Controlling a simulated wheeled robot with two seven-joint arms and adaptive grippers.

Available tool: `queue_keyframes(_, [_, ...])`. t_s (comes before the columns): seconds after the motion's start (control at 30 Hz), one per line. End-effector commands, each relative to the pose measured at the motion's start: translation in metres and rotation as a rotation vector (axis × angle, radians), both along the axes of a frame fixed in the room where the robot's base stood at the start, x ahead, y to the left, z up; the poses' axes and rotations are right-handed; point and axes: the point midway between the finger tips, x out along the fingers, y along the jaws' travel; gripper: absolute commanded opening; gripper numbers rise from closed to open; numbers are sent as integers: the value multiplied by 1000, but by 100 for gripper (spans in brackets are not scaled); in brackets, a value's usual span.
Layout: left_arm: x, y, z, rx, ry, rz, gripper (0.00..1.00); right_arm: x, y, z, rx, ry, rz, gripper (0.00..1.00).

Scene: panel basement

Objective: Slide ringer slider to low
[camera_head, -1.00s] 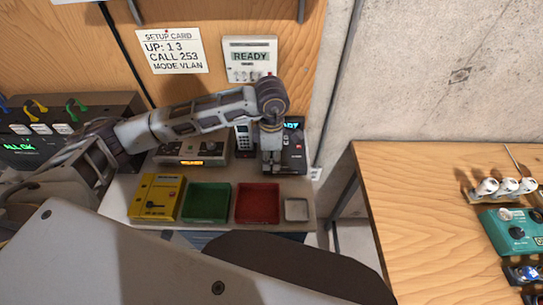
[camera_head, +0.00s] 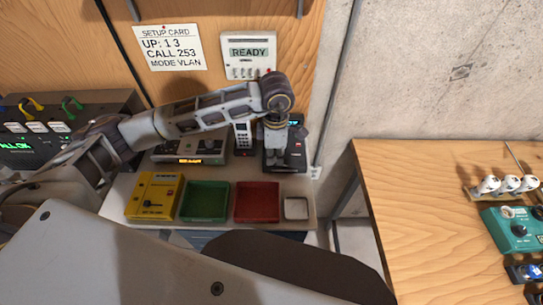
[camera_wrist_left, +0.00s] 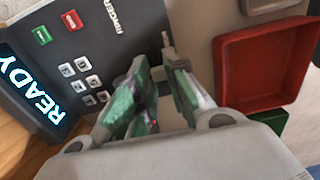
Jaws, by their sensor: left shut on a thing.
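The dark desk phone (camera_head: 296,157) stands at the back right of the shelf, partly hidden by my left gripper (camera_head: 275,150). In the left wrist view, the phone's face (camera_wrist_left: 85,45) shows a lit READY screen (camera_wrist_left: 40,90), white keys, green and red buttons, and the word RINGER (camera_wrist_left: 115,18). My left gripper (camera_wrist_left: 157,65) is at the phone's edge near that word. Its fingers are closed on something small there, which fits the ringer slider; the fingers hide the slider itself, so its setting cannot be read. My right gripper is not in view.
A yellow box (camera_head: 154,195), a green tray (camera_head: 206,218), a red tray (camera_head: 257,220) and a small white dish (camera_head: 296,208) line the shelf front. A handset (camera_head: 243,137) and a grey console (camera_head: 190,148) stand behind. A wooden table (camera_head: 420,200) is at right.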

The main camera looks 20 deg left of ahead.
Motion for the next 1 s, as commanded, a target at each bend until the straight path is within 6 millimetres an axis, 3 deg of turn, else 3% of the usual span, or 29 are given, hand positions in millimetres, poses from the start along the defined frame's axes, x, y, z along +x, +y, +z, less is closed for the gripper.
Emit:
queue_keyframes(0.17, [3,-8,-1,-1,-3,0,0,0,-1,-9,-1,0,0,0])
queue_keyframes(0.53, [3,-9,1,0,-2,1,0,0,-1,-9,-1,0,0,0])
queue_keyframes(0.57, [3,-9,1,0,-2,1,17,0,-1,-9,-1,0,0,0])
queue_keyframes(0.73, [3,-9,0,0,-2,1,38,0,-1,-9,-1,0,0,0])
queue_keyframes(1.0, [3,-9,0,0,-1,1,38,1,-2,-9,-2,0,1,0])
